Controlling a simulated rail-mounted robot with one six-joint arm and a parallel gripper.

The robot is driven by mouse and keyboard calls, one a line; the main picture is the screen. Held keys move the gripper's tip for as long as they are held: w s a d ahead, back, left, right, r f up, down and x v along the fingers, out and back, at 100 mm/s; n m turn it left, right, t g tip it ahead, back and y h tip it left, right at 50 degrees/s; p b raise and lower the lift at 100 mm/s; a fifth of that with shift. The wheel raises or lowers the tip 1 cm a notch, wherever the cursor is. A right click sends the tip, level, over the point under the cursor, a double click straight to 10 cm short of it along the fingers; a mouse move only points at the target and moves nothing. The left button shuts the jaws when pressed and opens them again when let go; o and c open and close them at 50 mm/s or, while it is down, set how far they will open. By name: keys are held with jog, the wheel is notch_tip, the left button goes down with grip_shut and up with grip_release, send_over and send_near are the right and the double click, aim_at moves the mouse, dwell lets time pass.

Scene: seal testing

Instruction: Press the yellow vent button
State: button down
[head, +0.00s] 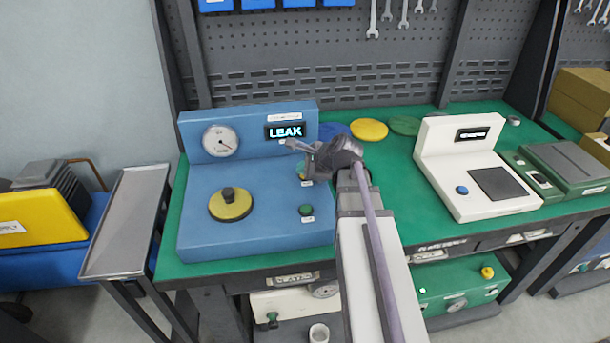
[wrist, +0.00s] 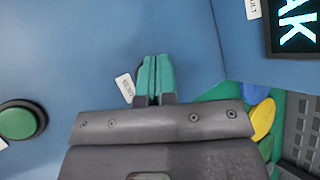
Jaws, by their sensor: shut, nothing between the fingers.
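The blue seal tester (head: 205,240) stands on the green bench mat, its display reading LEAK. My gripper (head: 291,144) is shut and empty over the right part of the tester. Its teal fingertips (wrist: 156,62) are together in the wrist view. I cannot tell whether they touch the panel.
A green button (head: 306,210) sits nearer the front of the tester and also shows in the wrist view (wrist: 17,122). A yellow round clamp with a dark knob (head: 230,204) is at left. A white device (head: 470,180) stands at right. Coloured discs (head: 369,129) lie behind my arm.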

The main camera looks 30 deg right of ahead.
jog(key=shift+r+p, duration=0.75)
jog(key=shift+r, duration=0.1)
notch_tip(320, 180, up, 5)
jog(key=p, duration=0.5)
dwell(0.8)
